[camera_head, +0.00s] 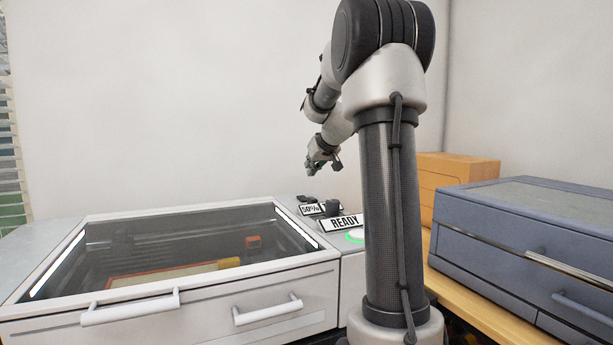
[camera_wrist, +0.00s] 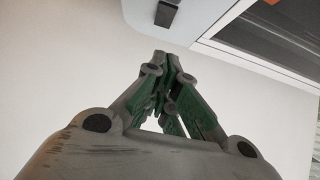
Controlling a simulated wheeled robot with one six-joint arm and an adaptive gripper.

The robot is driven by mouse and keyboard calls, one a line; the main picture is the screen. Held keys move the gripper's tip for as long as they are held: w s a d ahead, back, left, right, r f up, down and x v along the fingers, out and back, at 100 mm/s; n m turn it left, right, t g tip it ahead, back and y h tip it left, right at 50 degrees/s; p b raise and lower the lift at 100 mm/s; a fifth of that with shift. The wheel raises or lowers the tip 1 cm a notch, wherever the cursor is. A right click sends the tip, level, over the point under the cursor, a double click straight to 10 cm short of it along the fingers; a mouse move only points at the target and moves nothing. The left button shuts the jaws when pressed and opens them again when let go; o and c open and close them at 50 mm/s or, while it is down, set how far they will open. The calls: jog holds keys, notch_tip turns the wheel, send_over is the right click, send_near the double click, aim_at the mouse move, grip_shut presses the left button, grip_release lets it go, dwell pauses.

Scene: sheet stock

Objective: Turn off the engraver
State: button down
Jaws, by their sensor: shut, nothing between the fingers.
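The engraver (camera_head: 180,292) is a wide white machine with a dark glass lid, its front filling the lower left of the head view. Light strips glow inside it. On its right-hand top panel stand a "READY" sign (camera_head: 343,223) and a smaller sign reading "50%" (camera_head: 312,210). A green lit ring (camera_head: 355,237) shows below the READY sign, partly hidden by my arm. My gripper (camera_head: 312,166) is in the air above and behind that panel, touching nothing. In the wrist view my gripper (camera_wrist: 162,58) has its fingers together and empty.
A blue-grey drawer cabinet (camera_head: 530,235) stands on a wooden bench at the right, with an orange box (camera_head: 455,176) behind it. Two white handles (camera_head: 130,308) project from the engraver's front. A dark block (camera_wrist: 167,13) on a pale surface shows in the wrist view. Air above the lid is clear.

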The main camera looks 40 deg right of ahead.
jog(key=shift+s+a+r, duration=0.1)
jog(key=shift+s+r, duration=0.25)
jog(key=shift+s, duration=0.05)
jog(key=shift+w+d+r, duration=0.25)
jog(key=shift+w+d, duration=0.3)
jog(key=shift+w, duration=0.05)
